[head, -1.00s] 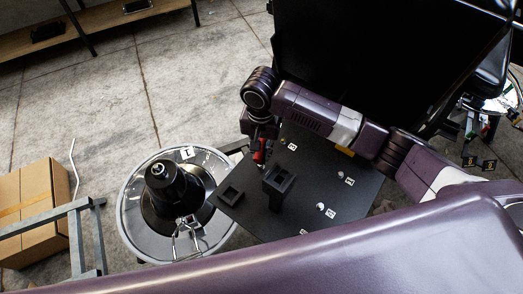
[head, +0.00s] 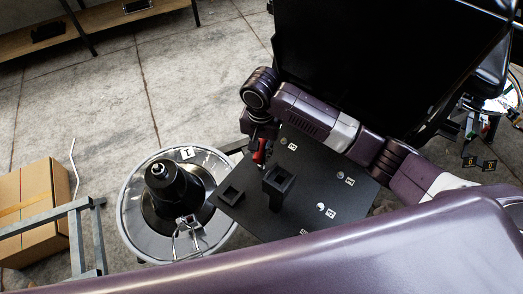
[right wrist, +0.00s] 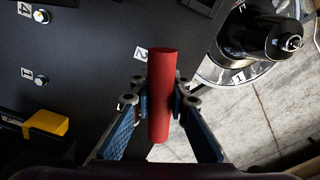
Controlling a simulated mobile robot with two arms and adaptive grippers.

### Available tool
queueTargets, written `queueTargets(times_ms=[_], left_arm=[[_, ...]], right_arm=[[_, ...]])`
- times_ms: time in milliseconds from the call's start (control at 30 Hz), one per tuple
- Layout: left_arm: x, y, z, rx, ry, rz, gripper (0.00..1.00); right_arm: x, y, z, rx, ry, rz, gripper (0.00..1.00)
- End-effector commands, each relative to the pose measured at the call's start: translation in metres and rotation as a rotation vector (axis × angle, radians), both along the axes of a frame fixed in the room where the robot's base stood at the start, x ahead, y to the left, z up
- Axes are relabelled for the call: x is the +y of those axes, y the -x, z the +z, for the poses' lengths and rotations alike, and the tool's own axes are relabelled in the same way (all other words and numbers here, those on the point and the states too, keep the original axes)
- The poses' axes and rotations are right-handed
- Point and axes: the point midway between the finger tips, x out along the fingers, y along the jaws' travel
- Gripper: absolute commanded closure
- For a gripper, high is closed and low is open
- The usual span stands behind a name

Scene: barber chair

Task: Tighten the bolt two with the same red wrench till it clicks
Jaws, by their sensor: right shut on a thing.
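My right gripper (right wrist: 155,100) is shut on the red wrench (right wrist: 161,95), whose handle points toward the camera in the right wrist view. In the head view the gripper hangs over the back left edge of the dark plate, and a little of the red wrench (head: 260,151) shows below it. The label "2" (right wrist: 141,54) lies just beside the wrench. A small pale bolt head (head: 284,142) shows by that label in the head view. The wrench's working end is hidden, so I cannot tell whether it sits on the bolt. My left gripper is not in view.
The dark plate (head: 300,215) carries other labelled bolts (head: 340,175) and black square holders (head: 279,181). A yellow-and-black object (right wrist: 46,123) lies left in the wrist view. A round chair base (head: 132,220) stands left, the black chair (head: 390,60) behind.

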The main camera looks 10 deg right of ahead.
Motion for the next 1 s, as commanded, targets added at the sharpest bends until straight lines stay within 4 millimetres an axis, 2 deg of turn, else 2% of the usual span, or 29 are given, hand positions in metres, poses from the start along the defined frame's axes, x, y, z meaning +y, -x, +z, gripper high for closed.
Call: queueTargets(times_ms=[167, 733, 1000], left_arm=[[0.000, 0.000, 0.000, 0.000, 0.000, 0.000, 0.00], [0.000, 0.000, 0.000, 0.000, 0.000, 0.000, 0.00], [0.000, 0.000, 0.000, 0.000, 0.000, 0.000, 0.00]], right_arm=[[0.001, -0.001, 0.003, -0.003, -0.002, 0.056, 1.00], [0.001, -0.001, 0.046, -0.003, -0.003, 0.055, 1.00], [0.001, -0.001, 0.051, -0.002, -0.002, 0.054, 1.00]])
